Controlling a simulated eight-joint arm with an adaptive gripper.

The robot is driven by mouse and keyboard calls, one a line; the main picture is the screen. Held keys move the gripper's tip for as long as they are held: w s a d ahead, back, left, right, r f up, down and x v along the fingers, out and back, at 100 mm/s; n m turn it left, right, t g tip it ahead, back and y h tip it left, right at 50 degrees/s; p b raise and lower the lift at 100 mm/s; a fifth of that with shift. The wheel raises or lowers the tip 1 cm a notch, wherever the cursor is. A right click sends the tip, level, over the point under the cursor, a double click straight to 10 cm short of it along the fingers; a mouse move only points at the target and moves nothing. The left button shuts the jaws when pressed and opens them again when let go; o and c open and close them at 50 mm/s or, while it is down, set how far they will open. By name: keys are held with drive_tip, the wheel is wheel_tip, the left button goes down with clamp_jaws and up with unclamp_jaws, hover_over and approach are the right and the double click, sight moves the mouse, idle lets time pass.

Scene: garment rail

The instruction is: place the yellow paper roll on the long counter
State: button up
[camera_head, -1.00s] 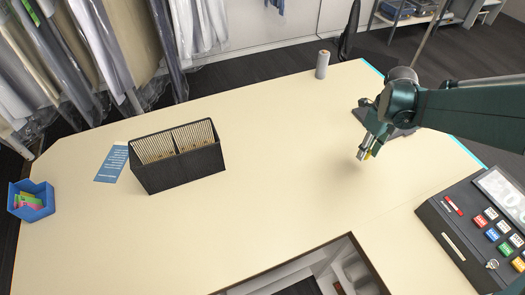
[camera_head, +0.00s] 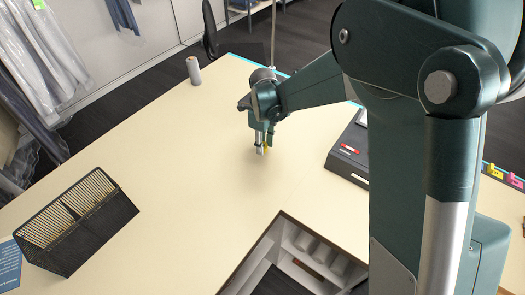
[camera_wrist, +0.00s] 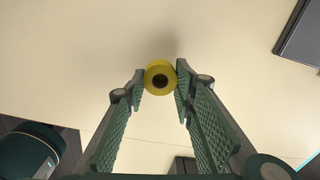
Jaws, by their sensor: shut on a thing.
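The yellow paper roll (camera_wrist: 160,77) is between my gripper's green fingers in the wrist view, its round end with a dark core hole facing the camera. My gripper (camera_head: 263,149) is shut on it. In the head view only a small yellow sliver of the roll (camera_head: 267,149) shows beside the fingertips. The long counter (camera_head: 190,150) is the pale cream surface under my gripper. The roll is over the counter, close to its surface; I cannot tell whether it touches.
A grey roll (camera_head: 194,71) stands upright at the counter's far edge. A black divided holder (camera_head: 78,222) stands at the left. A dark register (camera_head: 347,150) is right of my gripper. An opening (camera_head: 290,255) is at the front. The counter's middle is clear.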

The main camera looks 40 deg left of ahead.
idle(0.3)
drive_tip(key=shift+f, duration=1.85)
drive_tip(key=shift+f, duration=0.2)
drive_tip(key=o, duration=0.8)
drive_tip(key=shift+r, duration=0.2)
drive_tip(key=shift+r, duration=6)
